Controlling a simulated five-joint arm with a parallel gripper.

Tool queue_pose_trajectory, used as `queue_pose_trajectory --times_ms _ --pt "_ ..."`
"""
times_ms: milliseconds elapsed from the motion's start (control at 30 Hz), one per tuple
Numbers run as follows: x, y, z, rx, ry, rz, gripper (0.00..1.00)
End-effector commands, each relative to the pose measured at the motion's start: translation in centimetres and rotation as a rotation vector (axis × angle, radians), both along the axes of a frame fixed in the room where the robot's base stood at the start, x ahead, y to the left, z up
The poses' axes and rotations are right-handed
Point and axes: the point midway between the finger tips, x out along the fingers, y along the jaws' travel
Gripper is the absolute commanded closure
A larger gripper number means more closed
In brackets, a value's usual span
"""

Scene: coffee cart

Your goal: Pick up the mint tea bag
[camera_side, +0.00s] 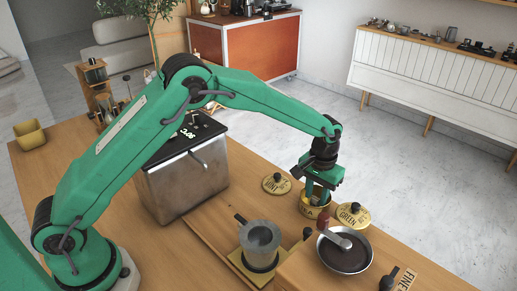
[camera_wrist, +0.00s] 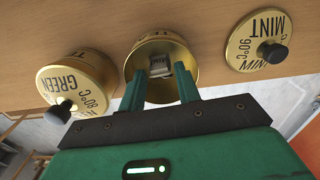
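An open gold tin (camera_side: 313,211) stands on the wooden counter under my gripper; it also shows in the wrist view (camera_wrist: 146,51). A small pale grey-white packet, seemingly the tea bag (camera_wrist: 160,63), is inside it. A round gold lid marked MINT (camera_side: 276,184) with a black knob lies beside the tin; the wrist view shows it at the right (camera_wrist: 246,35). My gripper (camera_side: 318,195) points down at the tin's mouth. In the wrist view its two green fingers (camera_wrist: 160,73) are spread, with the packet between and beyond them. Whether the fingers touch it I cannot tell.
A closed gold tin marked GREEN (camera_side: 353,218) stands close beside the open tin. A bowl of dark contents (camera_side: 345,258) with a spoon-like tool and a metal pitcher (camera_side: 260,240) are nearer. A steel box with a display (camera_side: 187,180) stands left. Counter between box and MINT lid is clear.

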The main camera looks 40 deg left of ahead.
Motion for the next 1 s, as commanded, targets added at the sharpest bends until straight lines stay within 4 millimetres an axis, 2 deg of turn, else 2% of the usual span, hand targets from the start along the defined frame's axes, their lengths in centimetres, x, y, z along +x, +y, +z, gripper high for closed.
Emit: queue_pose_trajectory --times_ms 100,233,767,900,1000 --pt "-0.1 0.0 -1.4 0.001 0.002 0.0 0.67" --pt "-0.1 0.0 -2.3 0.001 0.002 0.0 0.67" --pt "0.0 0.0 -2.3 0.0 0.001 0.0 0.67" --pt "0.0 0.0 -2.3 0.0 0.0 0.0 0.94" --pt "0.0 0.0 -2.3 0.0 0.0 0.0 0.95"
